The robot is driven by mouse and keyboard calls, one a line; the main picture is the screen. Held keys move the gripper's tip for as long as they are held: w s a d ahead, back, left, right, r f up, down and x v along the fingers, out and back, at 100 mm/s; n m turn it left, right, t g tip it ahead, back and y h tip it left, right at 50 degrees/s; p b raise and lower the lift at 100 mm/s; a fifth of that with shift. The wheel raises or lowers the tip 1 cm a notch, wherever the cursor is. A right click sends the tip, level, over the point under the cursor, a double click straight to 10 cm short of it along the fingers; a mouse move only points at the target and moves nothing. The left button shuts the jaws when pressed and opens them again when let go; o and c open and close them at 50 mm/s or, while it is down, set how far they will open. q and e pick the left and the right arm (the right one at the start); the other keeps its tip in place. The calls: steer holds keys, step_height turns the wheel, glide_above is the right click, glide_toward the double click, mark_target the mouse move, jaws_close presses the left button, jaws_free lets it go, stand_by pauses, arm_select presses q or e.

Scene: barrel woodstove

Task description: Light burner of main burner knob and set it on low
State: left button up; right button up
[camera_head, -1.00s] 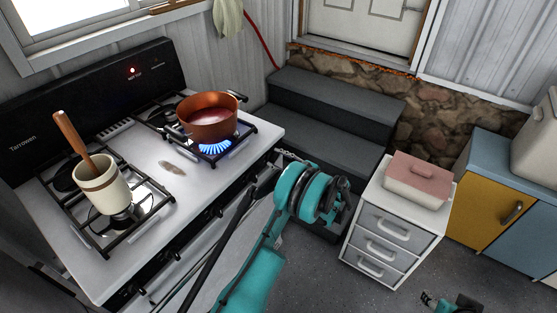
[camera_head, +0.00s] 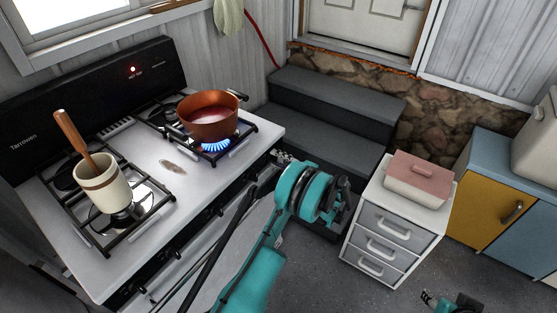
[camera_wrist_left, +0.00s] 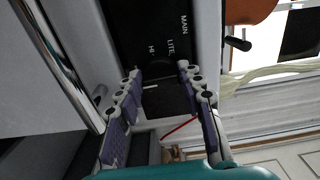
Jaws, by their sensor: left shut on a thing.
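The stove (camera_head: 150,160) has a lit burner with a blue flame (camera_head: 216,147) at its front right, under a copper pot (camera_head: 209,117). The main burner knob (camera_wrist_left: 161,72) is dark and mostly hidden between the fingertips in the left wrist view. The panel (camera_wrist_left: 150,25) beside it reads MAIN, LITE and HI. My left gripper (camera_wrist_left: 161,76) is shut on the knob at the stove's front. In the head view, my left gripper (camera_head: 284,158) is partly hidden by its wrist. Part of my right arm shows at the bottom right edge, its gripper (camera_head: 430,299) small and unclear.
A white cup (camera_head: 103,187) with a wooden-handled utensil stands on the left grate. Dark steps (camera_head: 320,135) rise behind my left wrist. A white drawer unit (camera_head: 385,232) bearing a pink-lidded dish (camera_head: 418,180) stands to the right. Floor is clear in front of it.

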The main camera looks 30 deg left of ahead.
arm_select(q)
steer(key=n, duration=0.4)
steer(key=shift+f+n, duration=0.15)
steer(key=shift+n, duration=0.15)
steer(key=n, duration=0.4)
steer(key=shift+f+n, duration=0.1)
steer(key=shift+n, duration=0.3)
steer(key=o, duration=1.2)
steer(key=shift+c, duration=0.2)
steer(key=shift+d, duration=0.1)
steer(key=d, duration=1.1)
steer(key=shift+s+d, duration=0.4)
steer(key=shift+s, duration=0.05)
